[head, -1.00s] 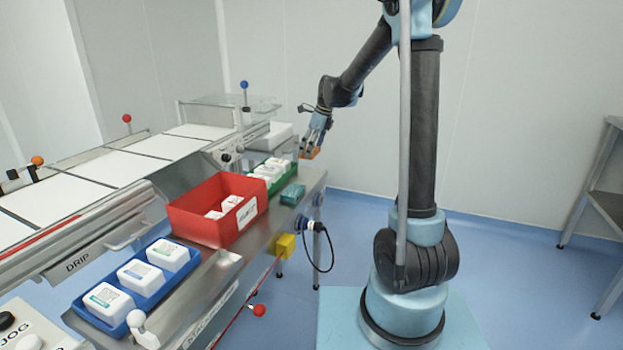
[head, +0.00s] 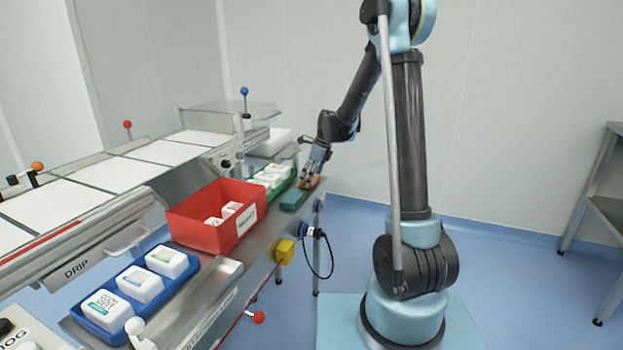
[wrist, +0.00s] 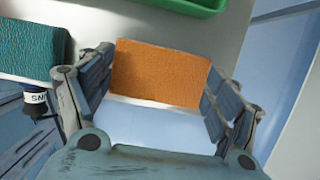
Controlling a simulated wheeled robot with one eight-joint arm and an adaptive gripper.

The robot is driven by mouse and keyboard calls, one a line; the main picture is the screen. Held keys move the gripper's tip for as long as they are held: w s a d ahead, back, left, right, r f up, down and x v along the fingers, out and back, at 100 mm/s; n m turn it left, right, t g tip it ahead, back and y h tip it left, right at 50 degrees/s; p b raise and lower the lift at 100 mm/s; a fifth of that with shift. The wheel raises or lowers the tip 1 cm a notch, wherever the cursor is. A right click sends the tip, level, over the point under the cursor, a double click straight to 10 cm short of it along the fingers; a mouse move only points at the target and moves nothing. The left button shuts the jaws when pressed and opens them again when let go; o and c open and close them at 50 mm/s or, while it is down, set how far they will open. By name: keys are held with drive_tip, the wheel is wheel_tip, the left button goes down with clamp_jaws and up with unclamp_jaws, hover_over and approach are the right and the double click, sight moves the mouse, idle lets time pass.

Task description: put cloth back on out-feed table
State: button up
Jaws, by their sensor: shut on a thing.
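An orange cloth (wrist: 160,72) lies between the two fingers of my gripper (wrist: 155,95) in the wrist view. My gripper is shut on it. In the head view my gripper (head: 312,181) is low at the far right end of the steel table (head: 262,240), with a bit of orange showing at its fingers. I cannot tell whether the cloth touches the steel. A teal folded cloth or pad (head: 294,199) lies on the table just nearer than my gripper; it also shows at the left in the wrist view (wrist: 32,52), apart from the fingers.
A green tray (head: 284,182) of white packs stands beside my gripper. A red bin (head: 188,226) with white packs and a blue tray (head: 95,316) of white packs stand nearer along the table. A yellow box (head: 285,251) and a black cable hang below the edge.

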drive_tip(key=o, duration=1)
drive_tip(key=shift+f, duration=0.1)
drive_tip(key=shift+o, duration=0.2)
drive_tip(key=v, duration=1.2)
drive_tip(key=s+d+r+n, duration=0.3)
drive_tip(key=s+d+n, duration=0.25)
drive_tip(key=s, duration=0.45)
drive_tip(key=s+d+f+n+h, duration=0.1)
drive_tip(key=s+d+f+n, duration=0.2)
drive_tip(key=s, duration=0.6)
drive_tip(key=s+d+f+n+h, duration=0.1)
drive_tip(key=s+d+f+n, duration=0.3)
drive_tip(key=s+d+n, duration=0.3)
drive_tip(key=s+d+f+n+t+h, duration=0.1)
drive_tip(key=s+d+f+n, duration=0.3)
drive_tip(key=s, duration=0.9)
drive_tip(key=n, duration=0.2)
drive_tip(key=shift+s+d+f+n+h, duration=0.2)
drive_tip(key=shift+d+n+h, duration=0.1)
drive_tip(key=shift+d+n, duration=0.1)
